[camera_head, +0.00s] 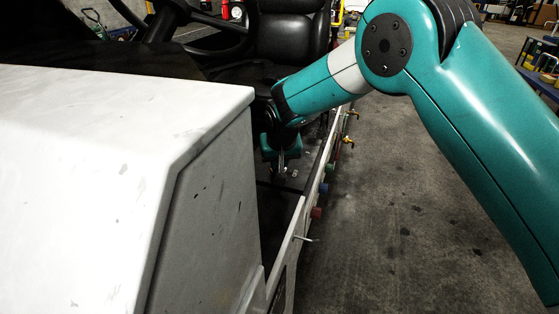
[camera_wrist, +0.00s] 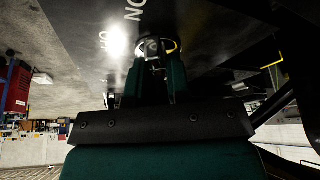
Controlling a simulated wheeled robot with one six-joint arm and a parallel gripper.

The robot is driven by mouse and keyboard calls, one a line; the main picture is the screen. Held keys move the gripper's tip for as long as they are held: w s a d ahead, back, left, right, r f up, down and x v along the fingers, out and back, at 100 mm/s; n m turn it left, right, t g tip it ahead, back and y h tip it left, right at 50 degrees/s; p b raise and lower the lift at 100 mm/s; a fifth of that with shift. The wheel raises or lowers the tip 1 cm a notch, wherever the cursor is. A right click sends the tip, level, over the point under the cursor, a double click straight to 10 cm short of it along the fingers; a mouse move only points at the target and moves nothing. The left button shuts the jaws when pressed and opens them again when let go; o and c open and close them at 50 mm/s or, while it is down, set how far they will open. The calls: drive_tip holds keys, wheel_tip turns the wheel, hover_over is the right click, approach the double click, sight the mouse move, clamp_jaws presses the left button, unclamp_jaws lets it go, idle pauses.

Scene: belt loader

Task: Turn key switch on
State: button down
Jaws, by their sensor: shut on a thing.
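In the wrist view, the key switch (camera_wrist: 151,46) shows as a bright metal piece on a dark panel (camera_wrist: 200,25) with white lettering around it. My gripper (camera_wrist: 156,62) has its two green fingers up against the switch, one on each side, and is shut on it. The fingers hide part of the switch, so I cannot tell which way it is turned. In the head view, my gripper (camera_head: 281,165) points down at the dark panel beside the white body. The switch itself cannot be made out there.
The white loader body (camera_head: 110,150) fills the left. A steering wheel (camera_head: 205,35) and black seat (camera_head: 290,35) stand behind my gripper. Red and blue knobs (camera_head: 317,212) line the loader's side edge. The concrete floor (camera_head: 400,200) at right is clear.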

idle(0.3)
drive_tip(key=c, duration=1.1)
unclamp_jaws()
drive_tip(key=b+v, duration=0.1)
drive_tip(key=v, duration=1.6)
drive_tip(key=shift+r+b, duration=0.25)
drive_tip(key=shift+b, duration=0.15)
